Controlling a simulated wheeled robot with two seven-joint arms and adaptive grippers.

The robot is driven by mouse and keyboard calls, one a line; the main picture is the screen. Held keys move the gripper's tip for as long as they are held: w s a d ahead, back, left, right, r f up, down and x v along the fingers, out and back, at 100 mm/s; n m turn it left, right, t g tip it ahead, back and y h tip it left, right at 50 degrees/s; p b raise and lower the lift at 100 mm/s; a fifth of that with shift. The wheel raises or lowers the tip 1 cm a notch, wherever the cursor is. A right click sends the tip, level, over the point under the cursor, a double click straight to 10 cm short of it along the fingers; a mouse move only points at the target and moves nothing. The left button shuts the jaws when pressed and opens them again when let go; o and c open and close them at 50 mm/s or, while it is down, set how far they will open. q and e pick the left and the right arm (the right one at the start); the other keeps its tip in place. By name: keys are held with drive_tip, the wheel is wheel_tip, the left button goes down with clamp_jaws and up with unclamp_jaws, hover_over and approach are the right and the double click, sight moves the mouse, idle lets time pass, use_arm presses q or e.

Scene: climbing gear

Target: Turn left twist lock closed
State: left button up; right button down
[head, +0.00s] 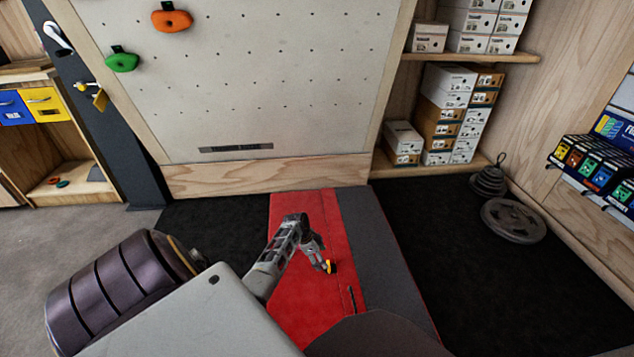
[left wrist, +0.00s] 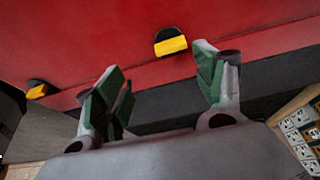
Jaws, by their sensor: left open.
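A red pad (head: 300,293) with a dark grey side strip (head: 372,240) lies on the floor in the head view. My left gripper (head: 322,264) is over the pad, close to a small yellow twist lock (head: 331,267). In the left wrist view my left gripper (left wrist: 163,86) is open with nothing between its green-padded fingers. One black lock with a yellow tab (left wrist: 171,45) lies beyond the fingers on the red surface, apart from them. A second black and yellow lock (left wrist: 37,91) is at the left edge. My right gripper does not show.
A climbing wall panel (head: 240,80) with orange (head: 172,20) and green holds (head: 122,61) stands behind the pad. Shelves with boxes (head: 448,110) and weight plates (head: 512,220) are at the right. Black matting (head: 480,270) right of the pad is clear.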

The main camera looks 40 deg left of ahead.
use_arm(q)
drive_tip(key=shift+v, duration=1.45)
drive_tip(key=shift+s+d, duration=0.15)
drive_tip(key=s+d+r+n+y, duration=0.1)
drive_tip(key=s+d+r+n, duration=0.1)
drive_tip(key=s+d+r, duration=0.4)
drive_tip(key=s+d+r+n, duration=0.2)
drive_tip(key=s+d+r, duration=0.4)
drive_tip(key=d, duration=0.6)
drive_tip(key=s+d+r+n+y, duration=0.1)
drive_tip(key=s+d+r+n, duration=0.1)
drive_tip(key=s+d+r, duration=0.4)
drive_tip(key=s+d, duration=0.1)
drive_tip(key=d, duration=0.2)
drive_tip(key=shift+d+r+y+p, duration=0.2)
drive_tip(key=shift+r+y+p, duration=0.1)
drive_tip(key=shift+r, duration=0.1)
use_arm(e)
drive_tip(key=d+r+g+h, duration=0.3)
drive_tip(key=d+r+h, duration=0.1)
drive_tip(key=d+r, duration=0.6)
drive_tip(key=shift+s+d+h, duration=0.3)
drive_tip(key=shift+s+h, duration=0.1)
